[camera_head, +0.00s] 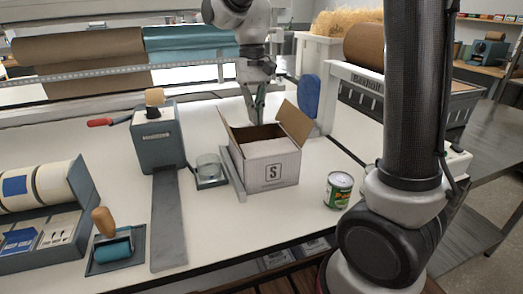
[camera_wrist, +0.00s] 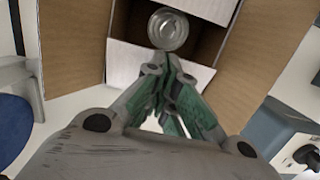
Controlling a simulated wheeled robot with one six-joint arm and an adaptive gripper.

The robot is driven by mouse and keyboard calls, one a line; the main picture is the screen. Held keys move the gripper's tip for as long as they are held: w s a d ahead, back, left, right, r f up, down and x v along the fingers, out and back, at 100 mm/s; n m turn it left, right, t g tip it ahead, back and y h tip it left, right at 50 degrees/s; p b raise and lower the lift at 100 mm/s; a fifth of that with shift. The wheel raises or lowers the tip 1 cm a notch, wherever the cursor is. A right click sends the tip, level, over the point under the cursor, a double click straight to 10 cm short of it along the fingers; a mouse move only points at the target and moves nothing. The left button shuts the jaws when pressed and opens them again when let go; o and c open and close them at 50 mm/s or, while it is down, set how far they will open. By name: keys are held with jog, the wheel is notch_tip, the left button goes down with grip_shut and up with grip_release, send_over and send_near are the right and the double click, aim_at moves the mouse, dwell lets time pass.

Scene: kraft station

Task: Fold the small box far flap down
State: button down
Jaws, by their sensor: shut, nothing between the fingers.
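The small box (camera_head: 270,168), white outside with a black S mark, stands open on the table. Its brown left flap (camera_head: 230,130) and right flap (camera_head: 294,123) stand out at the sides; both also show in the wrist view (camera_wrist: 270,50). A pale far flap (camera_wrist: 132,64) lies inward across part of the opening, at my fingertips; contact is unclear. A pale near flap (camera_wrist: 212,8) lies opposite, with a gap between them. A round clear glass thing (camera_wrist: 168,30) shows in the gap. My gripper (camera_head: 253,118) is shut and empty, pointing down at the box's far side.
A green-labelled can (camera_head: 338,190) stands right of the box. A glass on a small scale (camera_head: 209,168) and a grey dispenser (camera_head: 157,136) stand left. A blue oval thing (camera_head: 309,96) stands behind right. The front table middle is clear.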

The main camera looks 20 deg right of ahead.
jog(key=shift+f, duration=0.75)
dwell(0.4)
jog(key=shift+r, duration=0.1)
notch_tip(320, 180, up, 9)
dwell(0.8)
jog(key=s+d+f+t, duration=0.2)
jog(key=s+d+t, duration=0.1)
jog(key=s+d, duration=0.4)
jog(key=s+d+f+t, duration=0.3)
jog(key=s+d, duration=0.5)
jog(key=s, duration=0.4)
jog(key=shift+s, duration=0.25)
jog(key=shift+f, duration=0.1)
